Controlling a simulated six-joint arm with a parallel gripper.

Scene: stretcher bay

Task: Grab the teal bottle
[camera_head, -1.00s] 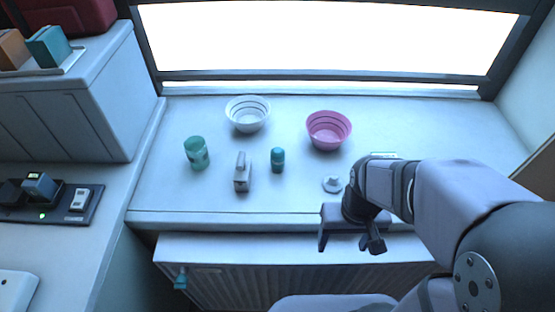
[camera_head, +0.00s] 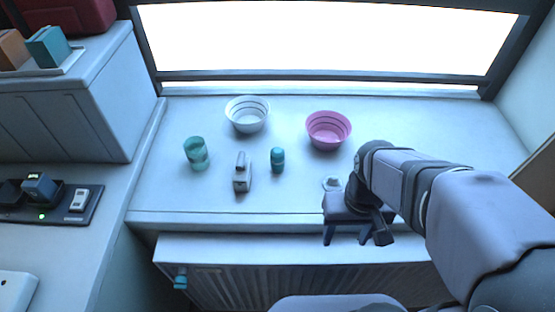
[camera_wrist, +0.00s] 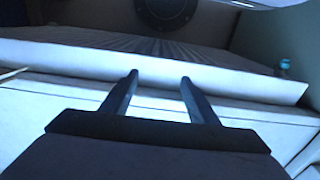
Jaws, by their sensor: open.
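The teal bottle (camera_head: 277,160) is small and stands upright on the pale ledge, just right of a grey-white device, in the head view. It does not show in the wrist view. My gripper (camera_head: 356,238) is open and empty, over the ledge's front edge, to the right of the bottle and nearer the camera. Its two dark fingers also show apart in the wrist view (camera_wrist: 159,78), with nothing between them.
A grey-white device (camera_head: 242,172) stands close to the bottle's left, and a green cup (camera_head: 197,153) farther left. A white bowl (camera_head: 247,115) and a pink bowl (camera_head: 328,130) sit behind. A small pale round item (camera_head: 331,183) lies by my wrist. A radiator (camera_head: 235,288) is below.

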